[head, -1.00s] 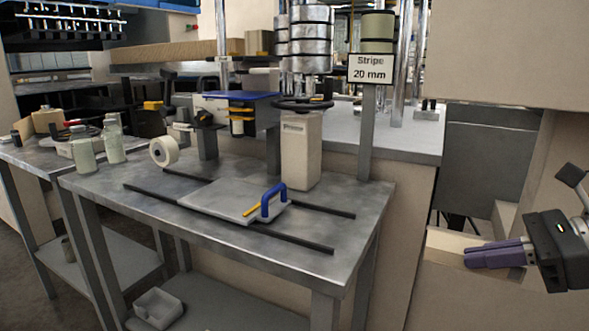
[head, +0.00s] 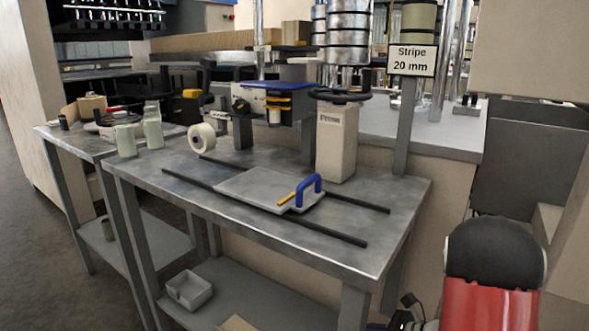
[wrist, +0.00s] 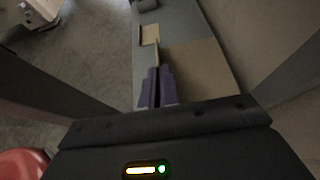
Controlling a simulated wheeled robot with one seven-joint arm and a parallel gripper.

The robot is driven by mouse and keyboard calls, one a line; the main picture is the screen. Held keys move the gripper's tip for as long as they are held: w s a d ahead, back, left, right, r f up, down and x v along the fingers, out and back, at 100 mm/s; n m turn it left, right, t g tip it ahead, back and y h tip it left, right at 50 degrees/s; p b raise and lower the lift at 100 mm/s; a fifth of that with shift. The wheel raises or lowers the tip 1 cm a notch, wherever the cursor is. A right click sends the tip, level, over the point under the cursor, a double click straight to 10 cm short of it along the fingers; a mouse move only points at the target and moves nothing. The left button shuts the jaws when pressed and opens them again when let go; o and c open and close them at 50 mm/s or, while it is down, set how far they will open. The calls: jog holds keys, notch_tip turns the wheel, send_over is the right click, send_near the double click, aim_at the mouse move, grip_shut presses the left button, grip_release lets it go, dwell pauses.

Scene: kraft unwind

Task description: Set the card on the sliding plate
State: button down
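The sliding plate (head: 250,187) is a flat grey slab with a blue arched handle (head: 318,180) and a yellow pointer, lying between two dark rails on the metal bench in the head view. My gripper (wrist: 156,74) has two purple fingers close together in the wrist view. A thin pale tan strip (wrist: 157,52), which looks like the card seen edge-on, sticks out beyond the fingertips. The fingers appear shut on it. In the head view only a dark part of my gripper shows at the bottom edge, and its fingers and the card are hidden. The plate looks bare.
A tape roll (head: 202,138) and a cream post with a black handwheel (head: 337,140) stand behind the plate. A "Stripe 20 mm" sign (head: 412,61) stands at the back right. Jars (head: 125,139) are on the left table. A white tray (head: 189,290) is on the lower shelf.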

jog(key=w+a+f, duration=0.2)
jog(key=w+f, duration=0.1)
jog(key=f, duration=0.3)
jog(key=shift+w+a+f, duration=0.15)
jog(key=shift+w+f, duration=0.2)
dwell(0.4)
